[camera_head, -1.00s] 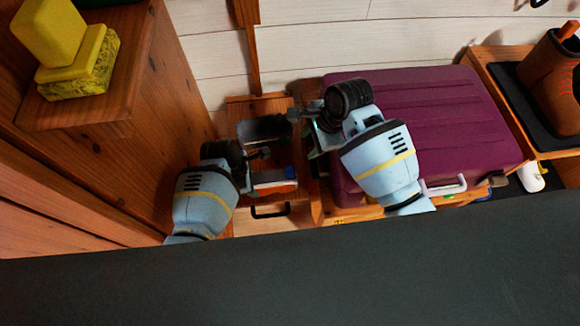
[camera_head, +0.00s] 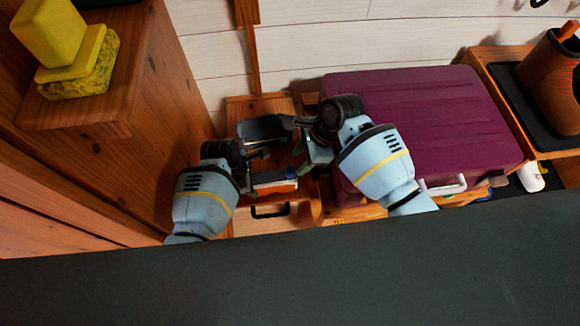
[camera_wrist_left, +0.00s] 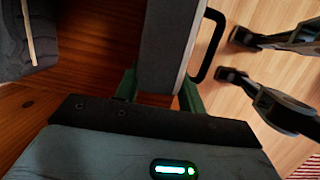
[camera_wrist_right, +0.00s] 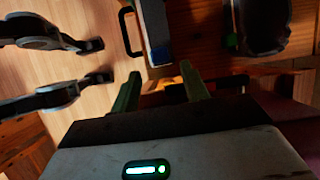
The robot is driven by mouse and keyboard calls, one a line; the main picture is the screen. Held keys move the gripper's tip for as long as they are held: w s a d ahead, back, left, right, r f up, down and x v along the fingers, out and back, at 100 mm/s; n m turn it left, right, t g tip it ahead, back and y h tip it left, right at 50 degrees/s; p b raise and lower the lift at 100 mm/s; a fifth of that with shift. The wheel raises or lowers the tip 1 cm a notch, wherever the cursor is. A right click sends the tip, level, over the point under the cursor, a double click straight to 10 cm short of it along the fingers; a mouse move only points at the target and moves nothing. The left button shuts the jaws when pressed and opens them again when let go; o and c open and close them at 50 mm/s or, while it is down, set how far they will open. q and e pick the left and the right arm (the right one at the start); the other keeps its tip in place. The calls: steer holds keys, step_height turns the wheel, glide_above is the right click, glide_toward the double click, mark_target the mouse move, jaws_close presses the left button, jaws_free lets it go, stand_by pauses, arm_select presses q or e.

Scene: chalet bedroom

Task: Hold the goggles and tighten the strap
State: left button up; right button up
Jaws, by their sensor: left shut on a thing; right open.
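A dark, curved, goggle-like thing (camera_head: 262,128) lies at the back of the wooden unit, left of my right gripper. It also shows dark in the right wrist view (camera_wrist_right: 262,25). A grey bar-shaped piece with a blue end (camera_head: 272,178) lies in front of it. I cannot tell whether this piece is the strap. My left gripper (camera_head: 262,164) is shut, and this grey piece (camera_wrist_left: 165,45) lies between its fingers in the left wrist view. My right gripper (camera_head: 303,142) is open near the blue end, with its fingers (camera_wrist_right: 161,90) apart. No buckle is clear.
A wooden cabinet (camera_head: 150,130) with yellow blocks (camera_head: 75,60) on top bounds the left. A black handle (camera_head: 269,212) is on the front below. A boot (camera_head: 553,80) is far right.

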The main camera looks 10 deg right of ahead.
mark_target(292, 169)
steer(key=shift+x, duration=2.8)
steer(key=shift+c, duration=0.2)
